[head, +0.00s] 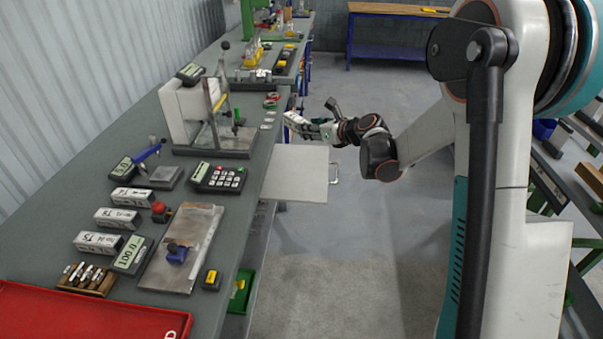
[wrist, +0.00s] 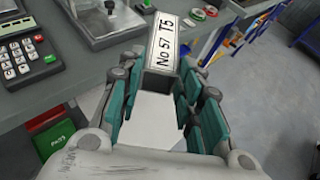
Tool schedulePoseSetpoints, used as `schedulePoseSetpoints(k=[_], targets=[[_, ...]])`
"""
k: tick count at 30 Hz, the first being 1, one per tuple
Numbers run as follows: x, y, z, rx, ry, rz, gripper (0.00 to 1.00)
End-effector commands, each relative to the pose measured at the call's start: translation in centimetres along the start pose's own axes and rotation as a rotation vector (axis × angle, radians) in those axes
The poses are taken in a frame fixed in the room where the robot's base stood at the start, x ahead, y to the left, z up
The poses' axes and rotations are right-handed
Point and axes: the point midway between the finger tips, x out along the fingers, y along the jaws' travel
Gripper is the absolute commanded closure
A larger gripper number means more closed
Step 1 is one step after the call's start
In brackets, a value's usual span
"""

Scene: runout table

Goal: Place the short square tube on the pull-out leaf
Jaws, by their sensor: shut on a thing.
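My gripper (head: 313,128) is shut on a short square tube (head: 296,121) with a white label. In the wrist view the tube (wrist: 162,45) reads "No 57 T5" and sits between the teal finger pads (wrist: 165,90), its open square end towards the camera. The pull-out leaf (head: 297,182) is a pale plate extended from the bench's right edge, with a metal handle at its outer end. The tube is held above the leaf's far side, apart from it as far as I can tell. The leaf (wrist: 155,112) shows bare between the fingers.
Several similar labelled tubes (head: 117,217) lie on the bench (head: 215,255). A keypad device (head: 219,177) and a gauge stand (head: 215,148) stand near the leaf. A green bin (head: 241,291) is below the bench edge. The leaf is clear of objects.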

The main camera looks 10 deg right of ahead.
Motion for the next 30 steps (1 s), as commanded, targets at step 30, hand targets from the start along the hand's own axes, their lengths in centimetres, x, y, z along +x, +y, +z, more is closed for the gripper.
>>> schedulePoseSetpoints(k=[30], targets=[[8.5,-1.3,-14.4,-0.011,-0.003,0.023,0.94]])
